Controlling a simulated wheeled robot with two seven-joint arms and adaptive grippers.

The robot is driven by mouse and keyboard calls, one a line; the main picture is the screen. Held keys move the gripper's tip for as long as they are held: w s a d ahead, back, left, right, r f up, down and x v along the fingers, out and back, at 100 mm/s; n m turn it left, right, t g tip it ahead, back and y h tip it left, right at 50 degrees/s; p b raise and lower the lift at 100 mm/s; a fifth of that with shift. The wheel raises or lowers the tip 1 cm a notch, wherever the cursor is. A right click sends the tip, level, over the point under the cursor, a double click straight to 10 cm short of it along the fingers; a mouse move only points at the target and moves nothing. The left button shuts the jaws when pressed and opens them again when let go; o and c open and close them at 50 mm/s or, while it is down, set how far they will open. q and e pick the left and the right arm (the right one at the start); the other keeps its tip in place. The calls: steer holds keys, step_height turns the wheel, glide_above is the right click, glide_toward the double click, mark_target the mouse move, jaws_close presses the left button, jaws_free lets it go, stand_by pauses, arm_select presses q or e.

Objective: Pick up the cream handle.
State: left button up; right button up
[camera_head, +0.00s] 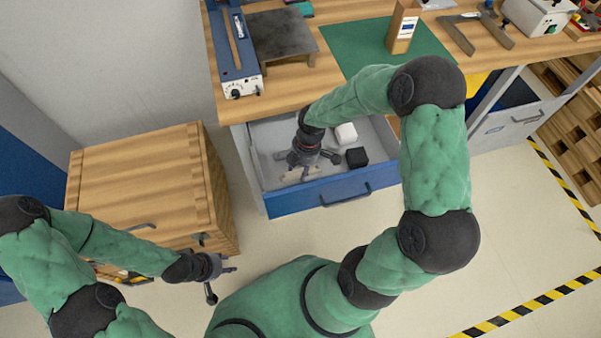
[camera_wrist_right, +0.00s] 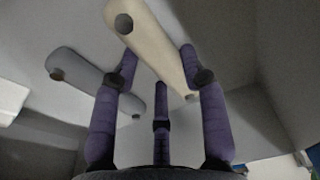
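The cream handle (camera_wrist_right: 150,40) is a long pale bar with a dark round hole near its end; in the right wrist view it slants between my right gripper's spread fingers. A similar grey handle (camera_wrist_right: 90,78) lies to its left, partly behind a finger. My right gripper (camera_head: 307,160) reaches down into the open drawer (camera_head: 335,192) in the head view, fingers apart. It also shows in the right wrist view (camera_wrist_right: 160,75); I cannot tell whether a finger touches the cream handle. My left gripper (camera_head: 213,280) is open and empty, near the wooden cabinet.
A white block (camera_head: 346,133) and a black block (camera_head: 357,157) lie in the drawer to the right of my right gripper. The workbench (camera_head: 290,85) stands above the drawer. A wooden cabinet (camera_head: 140,185) stands at the left. The floor (camera_head: 510,220) at the right is clear.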

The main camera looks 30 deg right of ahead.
steer(key=shift+c, duration=1.2)
